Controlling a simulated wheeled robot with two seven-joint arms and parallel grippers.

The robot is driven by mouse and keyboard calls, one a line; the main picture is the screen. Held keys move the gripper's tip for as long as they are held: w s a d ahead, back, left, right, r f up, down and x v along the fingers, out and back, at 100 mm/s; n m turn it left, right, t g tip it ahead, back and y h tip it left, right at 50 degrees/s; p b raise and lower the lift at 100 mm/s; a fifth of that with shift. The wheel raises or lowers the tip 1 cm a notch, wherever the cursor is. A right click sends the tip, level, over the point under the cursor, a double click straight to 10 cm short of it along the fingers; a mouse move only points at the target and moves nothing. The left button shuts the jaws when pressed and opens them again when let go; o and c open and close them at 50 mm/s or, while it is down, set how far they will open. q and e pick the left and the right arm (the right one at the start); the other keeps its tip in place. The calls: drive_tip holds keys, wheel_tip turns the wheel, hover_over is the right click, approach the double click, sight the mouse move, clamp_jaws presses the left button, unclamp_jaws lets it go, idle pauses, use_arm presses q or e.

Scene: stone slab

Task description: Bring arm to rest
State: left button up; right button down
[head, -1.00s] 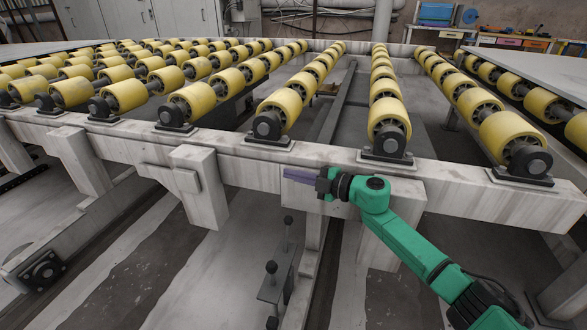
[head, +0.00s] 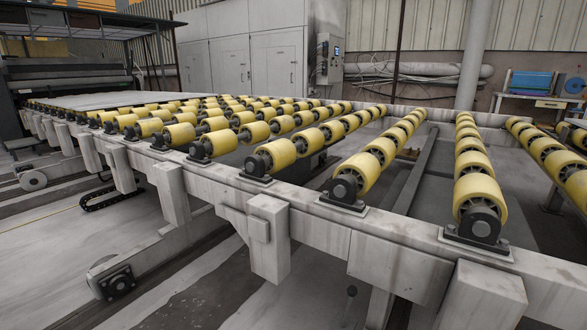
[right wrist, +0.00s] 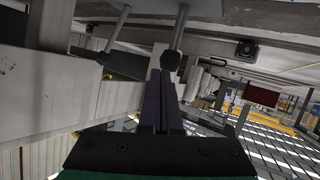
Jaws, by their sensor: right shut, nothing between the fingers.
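My right gripper (right wrist: 161,112) shows in the right wrist view. Its two dark purple fingers are together and hold nothing. A dark round-ended rod (right wrist: 171,60) shows just beyond the fingertips; I cannot tell whether they touch. Neither of my arms shows in the head view, and my left gripper is out of sight.
A roller conveyor with yellow rollers (head: 374,164) on a pale frame (head: 330,226) fills the head view. Grey cabinets (head: 247,62) and a control box (head: 330,57) stand behind it. A workbench (head: 535,102) is at the far right.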

drive_tip(key=s+a+f+m+g+p, duration=0.1)
drive_tip(key=s+f+m+g, duration=0.15)
drive_tip(key=s, duration=0.45)
drive_tip(key=s+a+f+m+g+p, duration=0.1)
drive_tip(key=s+a+f+g, duration=0.2)
drive_tip(key=s, duration=0.4)
use_arm(q)
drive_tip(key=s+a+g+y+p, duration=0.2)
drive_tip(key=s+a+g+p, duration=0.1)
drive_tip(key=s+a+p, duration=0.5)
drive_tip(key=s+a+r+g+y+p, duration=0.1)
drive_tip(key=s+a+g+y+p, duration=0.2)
drive_tip(key=p, duration=2)
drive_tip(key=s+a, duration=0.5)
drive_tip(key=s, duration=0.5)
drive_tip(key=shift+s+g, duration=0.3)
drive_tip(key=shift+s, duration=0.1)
use_arm(e)
drive_tip(key=s+d+g+h, duration=0.4)
drive_tip(key=s+d+g, duration=0.2)
drive_tip(key=s+d, duration=1.1)
drive_tip(key=s, duration=0.4)
drive_tip(key=shift+s+h, duration=0.4)
drive_tip(key=shift+d+f+m, duration=0.1)
drive_tip(key=shift+m, duration=0.15)
